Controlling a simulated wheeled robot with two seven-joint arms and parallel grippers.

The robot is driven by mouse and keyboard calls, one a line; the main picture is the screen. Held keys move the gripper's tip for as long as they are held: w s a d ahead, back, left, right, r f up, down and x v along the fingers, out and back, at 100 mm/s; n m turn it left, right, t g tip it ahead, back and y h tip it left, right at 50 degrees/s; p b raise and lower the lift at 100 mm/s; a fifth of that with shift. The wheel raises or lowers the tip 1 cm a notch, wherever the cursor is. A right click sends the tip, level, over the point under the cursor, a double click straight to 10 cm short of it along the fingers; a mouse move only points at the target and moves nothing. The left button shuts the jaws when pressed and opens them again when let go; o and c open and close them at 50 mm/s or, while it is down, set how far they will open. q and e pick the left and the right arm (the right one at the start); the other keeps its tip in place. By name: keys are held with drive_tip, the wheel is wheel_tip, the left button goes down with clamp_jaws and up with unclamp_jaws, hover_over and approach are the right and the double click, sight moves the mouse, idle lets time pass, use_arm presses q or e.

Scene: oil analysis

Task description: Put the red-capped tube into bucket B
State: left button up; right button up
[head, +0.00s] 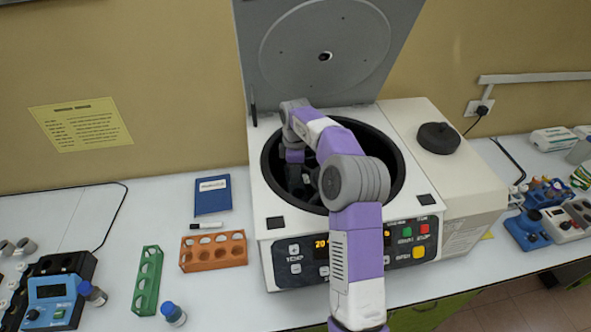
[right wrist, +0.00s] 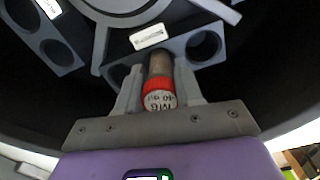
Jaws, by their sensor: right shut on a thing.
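The red-capped tube (right wrist: 160,66) is between the fingers of my right gripper (right wrist: 158,88), which is shut on it. Its red cap faces the right wrist camera, with lettering on its pale top. The tube's far end points at a grey bucket (right wrist: 178,50) with round holes and a white label too small to read. I cannot tell whether that end is inside a hole, or whether this is bucket B. In the head view my right arm reaches into the open centrifuge bowl (head: 397,179), and the tube is hidden there. My left gripper is out of view.
The centrifuge lid (head: 290,45) stands open behind the bowl. Another grey bucket (right wrist: 62,55) shows at the upper left of the right wrist view. An orange rack (head: 214,251), a green rack (head: 147,281) and a blue-capped bottle (head: 173,314) stand on the left bench.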

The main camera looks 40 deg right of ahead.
drive_tip(key=o, duration=1.1)
wheel_tip(320, 180, up, 8)
drive_tip(key=shift+f+p, duration=0.2)
drive_tip(key=shift+p, duration=0.2)
